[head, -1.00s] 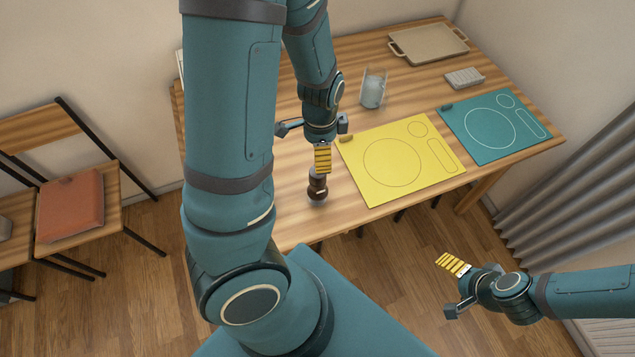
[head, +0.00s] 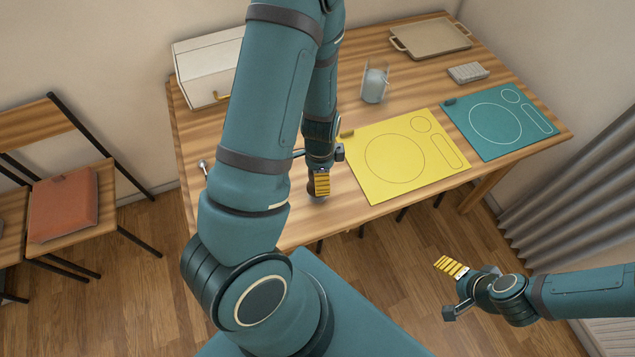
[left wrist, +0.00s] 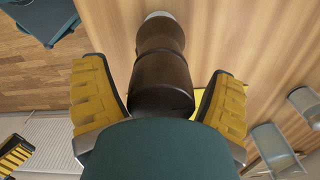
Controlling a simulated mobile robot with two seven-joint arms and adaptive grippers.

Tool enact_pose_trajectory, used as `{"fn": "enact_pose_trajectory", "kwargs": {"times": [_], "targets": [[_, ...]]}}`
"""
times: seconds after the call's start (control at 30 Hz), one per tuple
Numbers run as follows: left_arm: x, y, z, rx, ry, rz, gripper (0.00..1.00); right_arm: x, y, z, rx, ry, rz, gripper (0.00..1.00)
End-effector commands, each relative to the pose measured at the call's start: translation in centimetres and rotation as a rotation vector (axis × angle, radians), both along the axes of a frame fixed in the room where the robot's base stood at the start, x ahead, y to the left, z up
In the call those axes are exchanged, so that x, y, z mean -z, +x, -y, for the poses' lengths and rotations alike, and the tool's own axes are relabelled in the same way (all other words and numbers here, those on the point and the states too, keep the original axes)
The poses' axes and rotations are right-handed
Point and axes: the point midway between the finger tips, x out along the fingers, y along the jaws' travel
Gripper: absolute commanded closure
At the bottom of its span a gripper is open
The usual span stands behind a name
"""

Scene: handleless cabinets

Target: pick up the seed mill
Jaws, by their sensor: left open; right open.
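The seed mill, dark brown with a waisted body, shows in the left wrist view (left wrist: 162,78) between the two yellow fingers. Gaps show beside it, and its near end is hidden by my gripper body. In the head view only a dark bit of the mill (head: 312,188) shows, near the table's front edge behind my left gripper (head: 321,182). The left gripper is open around the mill. My right gripper (head: 452,268) is open and empty, out over the floor in front of the table.
A yellow mat (head: 400,160) lies right of the mill, with a teal mat (head: 497,125) beyond. A glass container (head: 375,83), a grey block (head: 468,72), a tray (head: 430,40) and a white box (head: 205,70) stand farther back. A chair (head: 65,205) stands left.

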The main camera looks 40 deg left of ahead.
Motion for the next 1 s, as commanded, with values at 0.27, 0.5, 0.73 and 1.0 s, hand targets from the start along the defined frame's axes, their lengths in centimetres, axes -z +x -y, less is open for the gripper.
{"fn": "enact_pose_trajectory", "kwargs": {"times": [0.27, 0.5, 0.73, 1.0], "targets": [[0.4, 0.0, 0.0, 0.000, 0.000, 0.000, 0.15, 0.1, 0.0, 0.0, 0.000, 0.000, 0.000, 0.20], [0.4, 0.0, 0.0, 0.000, 0.000, 0.000, 0.89, 0.1, 0.0, 0.0, 0.000, 0.000, 0.000, 0.20], [0.4, 0.0, 0.0, 0.000, 0.000, 0.000, 0.93, 0.1, 0.0, 0.0, -0.001, 0.000, 0.000, 0.20], [-2.0, 0.1, 0.0, 0.001, 0.001, 0.003, 0.93, -0.8, 0.0, 0.0, 0.000, 0.001, 0.000, 0.20]]}}
